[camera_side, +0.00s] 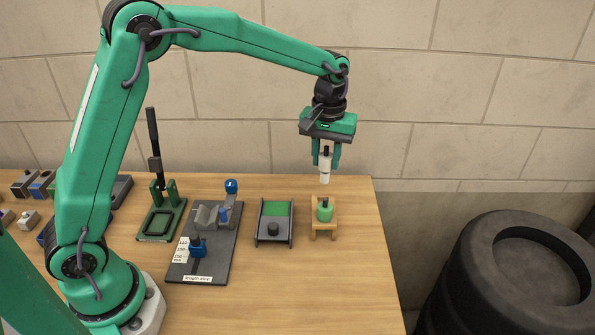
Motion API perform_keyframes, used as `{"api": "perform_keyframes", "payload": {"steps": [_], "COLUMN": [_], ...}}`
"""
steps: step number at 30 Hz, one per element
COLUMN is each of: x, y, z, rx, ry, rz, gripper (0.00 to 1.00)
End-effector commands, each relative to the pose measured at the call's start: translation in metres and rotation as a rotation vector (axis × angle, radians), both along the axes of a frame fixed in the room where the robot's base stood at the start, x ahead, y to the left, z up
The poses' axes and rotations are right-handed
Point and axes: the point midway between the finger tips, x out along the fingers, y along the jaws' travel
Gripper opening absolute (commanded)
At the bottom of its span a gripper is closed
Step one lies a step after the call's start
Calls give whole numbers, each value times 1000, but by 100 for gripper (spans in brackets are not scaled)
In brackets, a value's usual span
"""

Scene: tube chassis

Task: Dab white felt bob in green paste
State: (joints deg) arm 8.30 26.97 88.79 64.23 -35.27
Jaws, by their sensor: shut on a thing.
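My gripper (325,160) points down and is shut on a white bob (324,179) with a dark part above it. The bob hangs upright in the air, above a small wooden stand. On that stand (315,231) sits a green piece (324,212) with a dark top. The white bob appears apart from it, with a small gap below. A dark grey tray (260,238) to the left of the stand has a flat green area (276,209), which may be the green paste.
Left of the tray lies a dark board (215,268) with a blue clamp (197,246) and grey blocks. A green press with a tall black lever (153,140) stands further left. The table's right edge is close to the stand. Black tyres (510,275) stand beyond it.

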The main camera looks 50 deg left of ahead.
Motion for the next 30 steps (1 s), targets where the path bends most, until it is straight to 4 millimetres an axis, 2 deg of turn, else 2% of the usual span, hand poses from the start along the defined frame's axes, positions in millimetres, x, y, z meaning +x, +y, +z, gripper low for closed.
{"api": "perform_keyframes", "payload": {"steps": [5, 11, 21, 25, 30], "x": [-2, -14, -59, -75, -85], "y": [2, 16, 57, 68, 75], "z": [0, -1, -9, -13, -16], "rx": [0, 0, 0, 0, 0], "ry": [0, -1, 0, 0, -1], "rz": [1, 2, 3, 3, 0], "gripper": [7, 7, 7, 7, 7]}}
